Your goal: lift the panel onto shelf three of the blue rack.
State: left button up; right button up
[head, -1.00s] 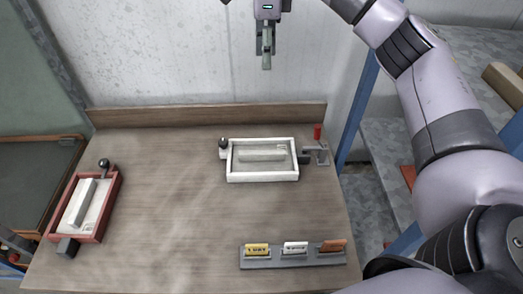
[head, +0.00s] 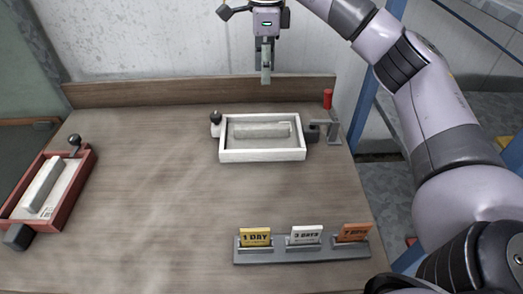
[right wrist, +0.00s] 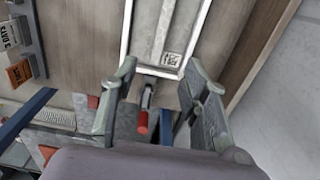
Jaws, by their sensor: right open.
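A pale grey panel (head: 260,131) lies inside a white frame (head: 262,155) on the table. In the right wrist view the panel (right wrist: 160,22), with a small printed label, shows beyond the fingertips. My right gripper (head: 265,72) is open and empty, above the back of the table and pointing down. In its wrist view the fingers (right wrist: 160,72) stand apart on either side of a red-handled clamp (right wrist: 142,118) at the frame's end. The blue rack (head: 366,80) stands right of the table, partly hidden behind my right arm. My left gripper is out of view.
A red frame (head: 77,180) with another grey panel (head: 45,185) sits at the table's left. A grey holder (head: 300,253) with yellow, white and orange day cards stands at the front right. A low wooden board (head: 180,92) edges the table's back. The middle is bare.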

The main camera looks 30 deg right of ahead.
jog(key=f, duration=0.2)
jog(key=b, duration=0.1)
send_over(261, 126)
jog(key=s, duration=0.1)
jog(key=f, duration=1.1)
jog(key=shift+d, duration=0.25)
jog(key=shift+w+a+f+p, duration=0.2)
jog(key=shift+f+p, duration=0.1)
jog(key=shift+f, duration=1.25)
jog(key=shift+w+a+f+p, duration=0.15)
jog(key=shift+f+p, duration=0.15)
jog(key=shift+f, duration=1.2)
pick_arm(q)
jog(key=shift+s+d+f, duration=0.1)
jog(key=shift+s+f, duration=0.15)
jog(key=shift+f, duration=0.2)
pick_arm(e)
jog(key=shift+d, duration=0.1)
jog(key=shift+c, duration=0.2)
grip_shut()
jog(key=shift+r, duration=0.15)
